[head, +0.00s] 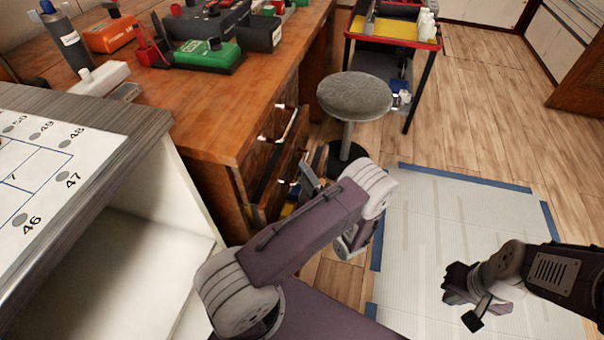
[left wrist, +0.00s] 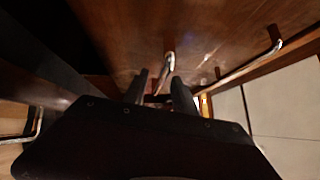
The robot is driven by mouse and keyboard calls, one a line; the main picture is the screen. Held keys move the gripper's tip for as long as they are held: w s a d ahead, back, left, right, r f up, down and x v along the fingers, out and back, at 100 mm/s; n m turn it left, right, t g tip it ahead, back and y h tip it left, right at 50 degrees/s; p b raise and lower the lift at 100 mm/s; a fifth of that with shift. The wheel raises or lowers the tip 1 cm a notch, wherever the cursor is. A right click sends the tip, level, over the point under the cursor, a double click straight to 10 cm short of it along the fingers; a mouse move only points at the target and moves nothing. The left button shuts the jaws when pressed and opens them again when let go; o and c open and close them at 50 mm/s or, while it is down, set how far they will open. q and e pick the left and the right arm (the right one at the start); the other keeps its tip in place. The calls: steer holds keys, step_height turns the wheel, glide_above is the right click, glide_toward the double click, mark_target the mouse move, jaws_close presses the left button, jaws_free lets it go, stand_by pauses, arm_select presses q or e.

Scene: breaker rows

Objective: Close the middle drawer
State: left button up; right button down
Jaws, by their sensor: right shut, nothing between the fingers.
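The wooden desk's drawers show below its right end in the head view. The middle drawer (head: 290,167) stands out from the desk, with a yellow patch showing low beside it. My left gripper (head: 309,181) is beside this drawer's front, partly hidden by my own arm. In the left wrist view, my left gripper (left wrist: 160,90) has its two dark fingers apart, pointing at a wooden surface with a metal handle (left wrist: 169,62) just past the tips. I cannot tell whether they touch. My right gripper (head: 450,290) is shut and empty, away at the lower right.
A round grey stool (head: 354,96) stands close to the drawers. A tool cart (head: 394,39) with a yellow top is behind it. A grey-topped cabinet (head: 150,140) stands at the left. The pale floor mat (head: 450,215) at the right is clear of objects.

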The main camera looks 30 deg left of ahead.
arm_select(q)
steer(key=shift+x, duration=0.8)
jaws_close()
stand_by(0.8)
